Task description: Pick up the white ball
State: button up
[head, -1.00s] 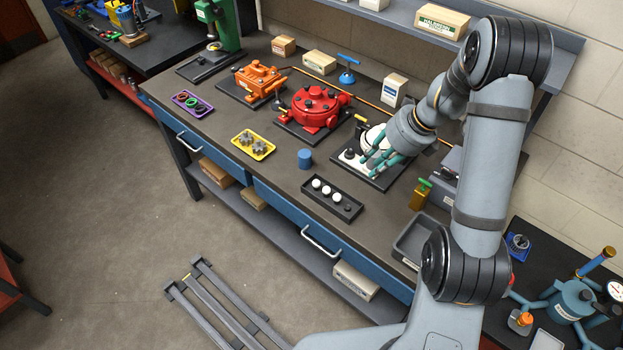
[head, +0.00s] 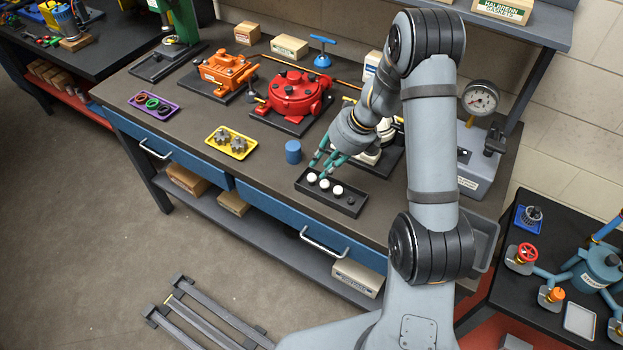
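Three white balls sit in a row in a black tray (head: 346,206) near the front edge of the workbench. They are a left ball (head: 311,178), a middle ball (head: 324,184) and a right ball (head: 337,190). A small dark piece lies in the tray to their right. My gripper (head: 320,168) has teal fingers and hangs just above and behind the left and middle balls. Its fingers are spread apart with nothing seen between them. I cannot tell whether a fingertip touches a ball.
A yellow tray with gears (head: 231,143) and a purple tray with rings (head: 153,105) lie further left. A red motor (head: 294,97) and an orange motor (head: 227,73) stand behind. A white motor is partly hidden behind my arm.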

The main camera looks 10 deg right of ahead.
aim_at(314, 176)
jog(key=x, duration=0.5)
jog(key=shift+a+f, duration=0.2)
jog(key=shift+f, duration=0.1)
jog(key=c, duration=0.3)
jog(key=shift+c, duration=1.2)
jog(key=shift+r, duration=0.15)
